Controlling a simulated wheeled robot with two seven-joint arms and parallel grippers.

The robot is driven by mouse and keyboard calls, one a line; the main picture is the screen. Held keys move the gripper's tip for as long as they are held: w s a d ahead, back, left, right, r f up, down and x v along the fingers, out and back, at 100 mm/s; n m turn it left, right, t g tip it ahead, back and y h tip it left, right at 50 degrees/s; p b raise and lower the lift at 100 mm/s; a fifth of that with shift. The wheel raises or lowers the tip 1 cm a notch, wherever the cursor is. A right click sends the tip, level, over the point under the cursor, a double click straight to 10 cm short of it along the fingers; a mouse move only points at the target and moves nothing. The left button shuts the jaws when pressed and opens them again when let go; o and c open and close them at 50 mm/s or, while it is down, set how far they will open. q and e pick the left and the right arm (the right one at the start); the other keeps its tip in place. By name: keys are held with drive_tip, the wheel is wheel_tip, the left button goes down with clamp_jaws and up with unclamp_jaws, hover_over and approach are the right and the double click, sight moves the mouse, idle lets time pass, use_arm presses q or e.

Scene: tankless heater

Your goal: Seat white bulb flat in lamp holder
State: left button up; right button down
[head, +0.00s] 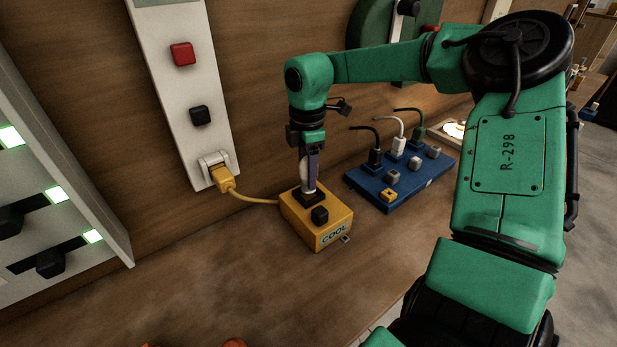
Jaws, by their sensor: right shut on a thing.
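The white bulb (304,173) shows partly between the fingers of my right gripper (309,182), above the yellow box labelled COOL. The gripper points straight down and is shut on the bulb. The black lamp holder (313,199) sits on top of the yellow box (301,221), directly below the bulb. The bulb's lower end is at the holder; the fingers hide part of it, so I cannot tell whether it sits flat. My left gripper is not in view.
A black knob (319,215) is on the yellow box. A yellow cable (252,198) joins it to a white wall panel (176,90) with red and black buttons. A blue block (403,182) with several plugs stands to the right. The table front is mostly clear.

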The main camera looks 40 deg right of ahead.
drive_tip(key=shift+f+b, duration=0.95)
drive_tip(key=shift+f, duration=0.15)
idle(0.7)
drive_tip(key=shift+c, duration=1.2)
unclamp_jaws()
wheel_tip(320, 180, up, 15)
drive_tip(key=shift+f, duration=0.15)
